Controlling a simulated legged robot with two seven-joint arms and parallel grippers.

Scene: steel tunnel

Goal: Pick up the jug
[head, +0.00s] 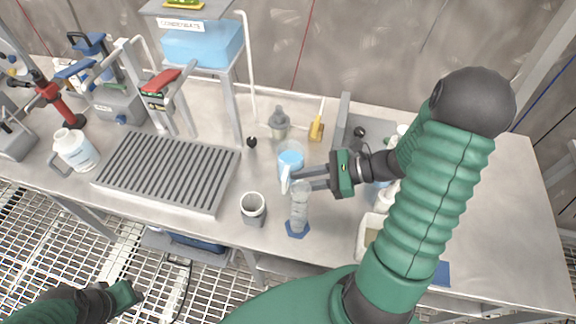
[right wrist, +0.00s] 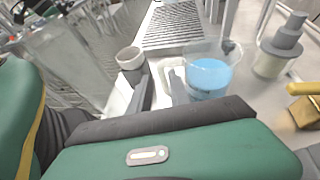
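The jug (head: 291,161) is a clear vessel with blue liquid and a white handle, standing on the steel bench. It also shows in the right wrist view (right wrist: 208,78), with its handle toward my gripper. My right gripper (head: 298,180) is at the jug's handle side, its two fingers apart and pointing left toward the handle. Nothing is visibly held, and I cannot tell whether a finger touches the handle. My left gripper (head: 126,296) is low at the left, away from the bench; its fingers are unclear.
A clear measuring cylinder (head: 299,212) with a blue base stands just in front of my right gripper. A grey cup (head: 253,207) and a ribbed drain rack (head: 165,170) are to the left. A grey bottle (head: 279,125) and a yellow item (head: 317,129) stand behind.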

